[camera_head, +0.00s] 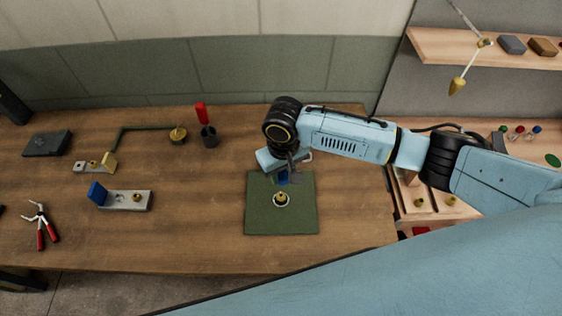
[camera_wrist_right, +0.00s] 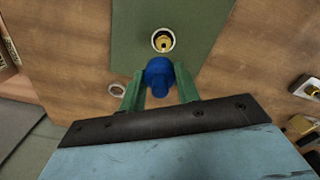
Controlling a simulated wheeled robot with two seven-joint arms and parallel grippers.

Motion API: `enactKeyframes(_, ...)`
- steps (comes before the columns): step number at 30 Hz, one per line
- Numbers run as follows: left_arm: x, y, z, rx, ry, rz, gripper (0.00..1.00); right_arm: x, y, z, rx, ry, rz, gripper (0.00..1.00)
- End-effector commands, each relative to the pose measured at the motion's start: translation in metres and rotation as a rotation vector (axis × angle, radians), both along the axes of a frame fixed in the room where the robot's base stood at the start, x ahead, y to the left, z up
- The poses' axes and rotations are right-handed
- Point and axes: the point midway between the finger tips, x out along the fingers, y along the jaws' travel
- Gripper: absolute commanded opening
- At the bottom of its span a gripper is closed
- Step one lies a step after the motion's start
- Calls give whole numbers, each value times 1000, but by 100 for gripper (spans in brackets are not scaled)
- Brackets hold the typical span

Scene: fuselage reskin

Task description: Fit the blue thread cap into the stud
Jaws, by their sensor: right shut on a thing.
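The blue thread cap (camera_wrist_right: 158,76) is between the green fingers of my right gripper (camera_wrist_right: 160,92), which is shut on it. In the head view the right gripper (camera_head: 287,177) is over the upper part of the green mat, and the cap (camera_head: 283,177) shows as a small blue patch under it. The stud (camera_head: 281,198), brass in a white ring, stands on the mat just in front of the gripper. In the right wrist view the stud (camera_wrist_right: 162,41) is beyond the cap, apart from it in the picture. My left gripper is not in view.
The green mat (camera_head: 264,222) lies on the wooden table (camera_head: 205,235). Pliers (camera_head: 42,225), a grey block with a blue part (camera_head: 130,201), a brass-ended green bar (camera_head: 140,129) and a dark cup with a red-handled tool (camera_head: 208,137) stand left. The table between them and the mat is clear.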

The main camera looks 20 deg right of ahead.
Motion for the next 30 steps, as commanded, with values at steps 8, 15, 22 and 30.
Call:
enactKeyframes(8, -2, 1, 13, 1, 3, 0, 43, -8, 7, -6, -4, 3, 24, 8)
enactKeyframes(15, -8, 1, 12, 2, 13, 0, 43, -8, 7, -6, -4, 3, 24, 8)
enactKeyframes(22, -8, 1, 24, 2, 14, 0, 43, -9, 7, -4, -6, 6, 22, 8)
enactKeyframes(30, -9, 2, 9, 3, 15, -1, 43, -9, 7, -33, -5, 5, 23, 8)
